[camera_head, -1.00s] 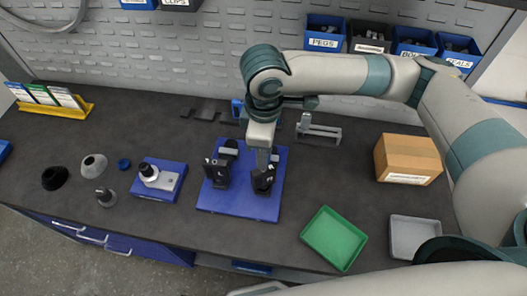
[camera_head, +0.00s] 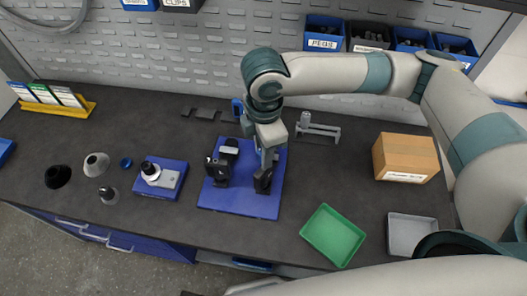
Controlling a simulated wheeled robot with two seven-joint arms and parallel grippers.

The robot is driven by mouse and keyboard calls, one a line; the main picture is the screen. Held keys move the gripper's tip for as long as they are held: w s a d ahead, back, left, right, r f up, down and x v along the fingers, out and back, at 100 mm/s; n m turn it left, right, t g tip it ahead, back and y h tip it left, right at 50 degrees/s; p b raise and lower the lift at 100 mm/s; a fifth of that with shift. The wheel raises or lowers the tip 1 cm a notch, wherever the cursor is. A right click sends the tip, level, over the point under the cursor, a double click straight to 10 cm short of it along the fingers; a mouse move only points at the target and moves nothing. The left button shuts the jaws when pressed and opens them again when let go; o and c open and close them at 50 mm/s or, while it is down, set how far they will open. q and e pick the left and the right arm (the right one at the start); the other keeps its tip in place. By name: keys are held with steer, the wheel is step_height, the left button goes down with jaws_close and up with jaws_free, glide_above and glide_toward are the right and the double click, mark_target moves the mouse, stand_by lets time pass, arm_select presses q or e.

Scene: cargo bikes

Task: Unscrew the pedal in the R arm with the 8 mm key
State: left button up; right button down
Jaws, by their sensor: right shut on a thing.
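A blue base plate (camera_head: 212,203) lies on the bench and carries two black fixtures. The left black fixture (camera_head: 218,172) has a grey block on top. The right black fixture (camera_head: 263,183) is under my right gripper (camera_head: 267,160). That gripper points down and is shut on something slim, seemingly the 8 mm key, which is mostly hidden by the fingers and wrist. I cannot make out whether the key's tip sits in the fixture. The pedal and the R arm cannot be told apart from the dark parts there. My left gripper is out of view.
A green tray (camera_head: 334,236), a grey tray (camera_head: 410,233) and a cardboard box (camera_head: 405,158) stand to the right. A small blue stand (camera_head: 159,180), cones and a yellow card rack (camera_head: 55,104) are left. A grey bracket (camera_head: 319,130) is behind. Blue bins line the back.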

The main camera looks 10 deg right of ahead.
steer(key=shift+s+f+n, duration=0.15)
steer(key=shift+f+n, duration=0.05)
steer(key=shift+n, duration=0.2)
steer(key=n+p, duration=0.1)
steer(key=n, duration=0.4)
steer(key=shift+n, duration=0.6)
steer(key=n, duration=0.3)
steer(key=shift+p, duration=0.3)
steer(key=n, duration=0.3)
steer(key=shift+n+p, duration=0.3)
steer(key=shift+p, duration=0.05)
steer(key=shift+r+p, duration=0.2)
steer(key=shift+p, duration=0.1)
stand_by(0.4)
